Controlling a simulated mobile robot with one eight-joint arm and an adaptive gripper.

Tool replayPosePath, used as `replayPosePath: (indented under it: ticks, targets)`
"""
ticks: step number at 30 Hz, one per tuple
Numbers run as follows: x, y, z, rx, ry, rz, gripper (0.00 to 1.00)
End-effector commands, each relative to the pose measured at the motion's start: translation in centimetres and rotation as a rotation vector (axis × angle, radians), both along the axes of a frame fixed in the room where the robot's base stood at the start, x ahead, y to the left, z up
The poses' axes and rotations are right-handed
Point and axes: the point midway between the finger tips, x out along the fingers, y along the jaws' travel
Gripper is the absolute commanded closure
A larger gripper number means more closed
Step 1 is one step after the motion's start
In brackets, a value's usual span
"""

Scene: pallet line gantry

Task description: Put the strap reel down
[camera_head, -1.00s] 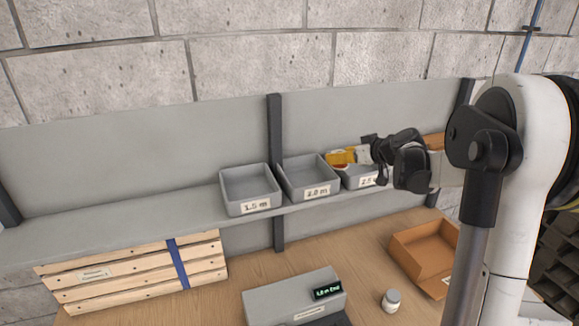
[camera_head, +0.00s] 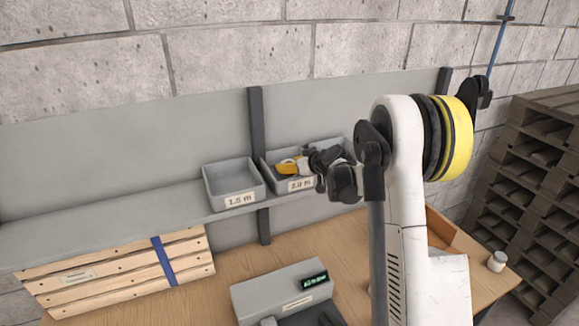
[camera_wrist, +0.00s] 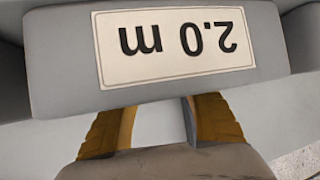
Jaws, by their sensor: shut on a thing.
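The yellow strap reel (camera_head: 288,168) is at the tip of my gripper (camera_head: 307,163) in the head view. My gripper is shut on it, at the grey bin (camera_head: 272,184) labelled 2.0 m. The reel overlaps the bin's opening in this view; I cannot tell whether it touches the bin. In the wrist view, the 2.0 m label shows upside down on the bin's front (camera_wrist: 60,55). Two yellow-brown curved parts, apparently the reel (camera_wrist: 215,122), show below it, partly hidden by a blurred beige shape.
A grey bin labelled 1.5 m (camera_head: 232,184) stands to the left on the shelf (camera_head: 110,226). Below are a slatted wooden crate (camera_head: 110,272), a grey box with a display (camera_head: 280,290) and a white jar (camera_head: 497,261). Stacked pallets (camera_head: 535,170) stand at right.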

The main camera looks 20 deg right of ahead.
Motion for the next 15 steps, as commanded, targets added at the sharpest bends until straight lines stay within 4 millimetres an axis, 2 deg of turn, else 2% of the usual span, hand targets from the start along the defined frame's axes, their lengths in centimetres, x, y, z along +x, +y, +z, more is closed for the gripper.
replayPosePath:
  ticks: [12,13,14,15]
  targets:
    - [-0.03,-0.02,-0.92,0.000,0.000,0.000,0.86]
    - [-0.03,-0.02,-0.80,0.000,0.000,0.000,0.40]
    - [-0.04,-0.02,-0.76,0.000,0.000,0.000,0.31]
    - [-0.04,-0.01,-0.74,0.000,0.000,0.000,0.28]
